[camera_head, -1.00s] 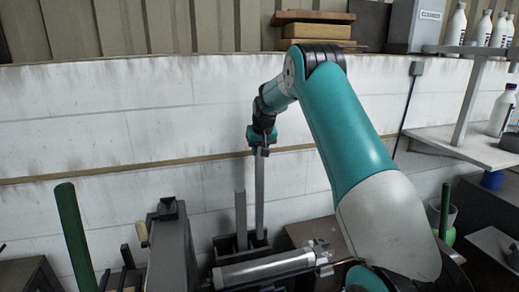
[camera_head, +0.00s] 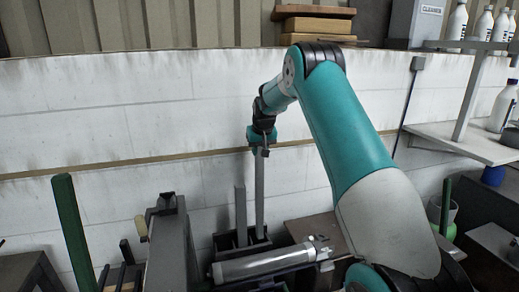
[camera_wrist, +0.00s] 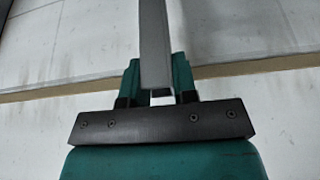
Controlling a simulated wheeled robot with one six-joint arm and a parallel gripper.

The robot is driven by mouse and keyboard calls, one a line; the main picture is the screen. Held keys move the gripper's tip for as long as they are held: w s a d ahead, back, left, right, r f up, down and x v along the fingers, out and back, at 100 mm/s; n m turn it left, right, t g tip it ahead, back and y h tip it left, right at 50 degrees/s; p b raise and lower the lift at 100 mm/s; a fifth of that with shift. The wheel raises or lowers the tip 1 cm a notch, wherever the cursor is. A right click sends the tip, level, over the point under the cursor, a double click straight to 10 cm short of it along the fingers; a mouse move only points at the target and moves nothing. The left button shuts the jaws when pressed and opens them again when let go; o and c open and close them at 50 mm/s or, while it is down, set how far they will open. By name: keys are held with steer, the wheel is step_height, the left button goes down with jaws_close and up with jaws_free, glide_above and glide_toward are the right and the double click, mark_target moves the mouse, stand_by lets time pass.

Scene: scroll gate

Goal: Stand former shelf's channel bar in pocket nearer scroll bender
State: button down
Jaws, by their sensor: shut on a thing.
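My gripper (camera_head: 262,146) is shut on the upper end of a grey bar (camera_head: 260,195), which hangs upright below it. The same bar (camera_wrist: 154,45) shows between the fingers in the wrist view. Its lower end is at a dark holder (camera_head: 230,241) with pockets, on the holder's right side; I cannot tell whether it rests on the bottom. A second, shorter grey bar (camera_head: 240,213) stands upright in the holder, just left of the held one. A grey machine (camera_head: 168,245), possibly the scroll bender, stands to the left of the holder.
A grey cylinder (camera_head: 265,265) lies in front of the holder. A green post (camera_head: 72,230) rises at the far left. A white wall (camera_head: 120,120) is close behind the held bar. A shelf (camera_head: 465,143) with bottles is at the right.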

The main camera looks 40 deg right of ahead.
mark_target(260, 185)
steer(key=shift+f+b, duration=4.85)
steer(key=shift+f, duration=2.8)
stand_by(0.4)
